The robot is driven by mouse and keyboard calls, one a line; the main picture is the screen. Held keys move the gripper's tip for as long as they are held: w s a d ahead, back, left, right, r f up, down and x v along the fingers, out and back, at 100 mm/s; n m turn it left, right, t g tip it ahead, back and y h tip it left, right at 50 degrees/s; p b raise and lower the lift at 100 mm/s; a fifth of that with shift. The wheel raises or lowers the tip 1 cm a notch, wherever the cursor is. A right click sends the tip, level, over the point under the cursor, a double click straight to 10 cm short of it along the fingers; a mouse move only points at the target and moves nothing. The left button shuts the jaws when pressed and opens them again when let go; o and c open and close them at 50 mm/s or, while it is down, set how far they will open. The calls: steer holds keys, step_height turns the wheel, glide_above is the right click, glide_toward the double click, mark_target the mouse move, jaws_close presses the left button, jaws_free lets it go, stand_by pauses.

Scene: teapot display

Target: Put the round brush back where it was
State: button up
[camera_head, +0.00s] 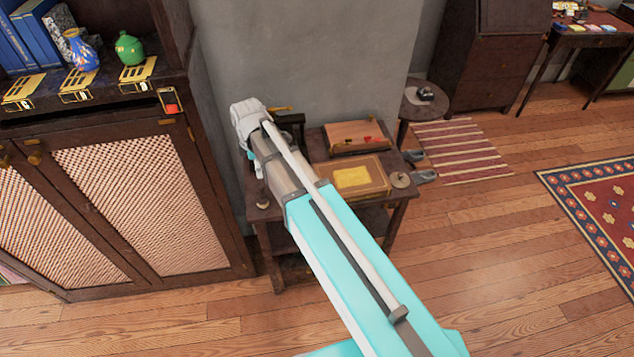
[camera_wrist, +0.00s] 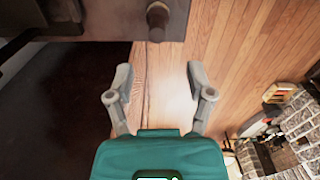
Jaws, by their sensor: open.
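I cannot make out the round brush for sure in either view. In the wrist view my gripper (camera_wrist: 160,76) is open, with bare wooden floor between its two grey fingers and nothing held. A dark rounded knob-like piece (camera_wrist: 157,17) shows beyond the fingertips, apart from them; I cannot tell what it is. In the head view my arm reaches over the small dark side table (camera_head: 390,207), and its end is by the table's left back side, mostly hidden behind the arm. A small round tan thing with a dark centre (camera_head: 400,180) lies at the table's right front corner.
A framed tray with a yellow patch (camera_head: 353,179) and a wooden box (camera_head: 350,136) lie on the table. A small round piece (camera_head: 263,204) sits at its left front. A cabinet (camera_head: 130,205) stands left, carrying a green pot (camera_head: 129,48) and blue vase (camera_head: 82,50).

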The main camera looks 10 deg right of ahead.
steer(key=s+d+m, duration=0.6)
steer(key=d+m, duration=0.3)
steer(key=s+d+m, duration=0.7)
steer(key=d+m, duration=0.2)
steer(key=shift+d+m, duration=0.3)
steer(key=shift+d, duration=0.05)
